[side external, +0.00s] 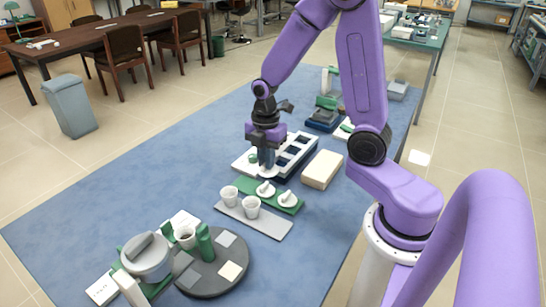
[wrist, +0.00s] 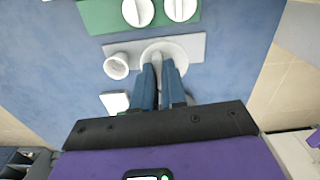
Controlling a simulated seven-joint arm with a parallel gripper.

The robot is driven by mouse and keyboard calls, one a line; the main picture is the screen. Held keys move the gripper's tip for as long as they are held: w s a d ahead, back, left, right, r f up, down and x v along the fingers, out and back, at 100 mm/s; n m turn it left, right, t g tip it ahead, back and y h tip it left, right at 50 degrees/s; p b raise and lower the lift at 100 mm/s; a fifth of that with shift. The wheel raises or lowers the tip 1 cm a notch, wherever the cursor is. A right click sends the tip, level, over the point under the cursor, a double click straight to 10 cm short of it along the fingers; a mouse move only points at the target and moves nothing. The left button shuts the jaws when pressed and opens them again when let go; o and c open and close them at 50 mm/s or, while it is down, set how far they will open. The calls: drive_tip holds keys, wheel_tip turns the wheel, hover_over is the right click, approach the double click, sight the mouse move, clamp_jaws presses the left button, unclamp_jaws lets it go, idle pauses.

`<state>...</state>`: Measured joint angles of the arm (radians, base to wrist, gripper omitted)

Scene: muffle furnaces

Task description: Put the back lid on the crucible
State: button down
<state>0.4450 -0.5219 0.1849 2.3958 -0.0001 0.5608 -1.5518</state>
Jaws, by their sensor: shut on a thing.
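My gripper (side external: 268,166) is shut on a white round lid (wrist: 165,50) and holds it in the air. In the wrist view the held lid overlaps the grey tray (wrist: 197,45) and hides part of it. Two more white lids (side external: 265,189) (side external: 288,199) sit on a green board (side external: 243,183). The board's left end is bare. Two white crucibles (side external: 229,194) (side external: 251,206) stand open on the grey tray (side external: 272,224), in front of the board. Only one crucible (wrist: 117,66) shows clearly in the wrist view; the other appears hidden by the held lid.
A dark round stand (side external: 210,285) with a cup and coloured tiles is at the front left, by a grey-lidded container (side external: 146,256). A white rack (side external: 290,150) with dark openings and a beige block (side external: 322,170) lie behind. The blue mat is clear on the left.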

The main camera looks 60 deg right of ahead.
drive_tip(key=w+a+n, duration=0.3)
drive_tip(key=w+a, duration=0.1)
drive_tip(key=a, duration=0.8)
drive_tip(key=w+a+n, duration=0.2)
drive_tip(key=w+a, duration=0.3)
drive_tip(key=a, duration=0.7)
drive_tip(key=shift+s+a+f, duration=0.1)
drive_tip(key=shift+s+f, duration=0.05)
drive_tip(key=shift+f, duration=2.3)
drive_tip(key=shift+f, duration=0.9)
drive_tip(key=c, duration=0.7)
unclamp_jaws()
drive_tip(key=shift+r, duration=0.1)
wheel_tip(320, 180, up, 8)
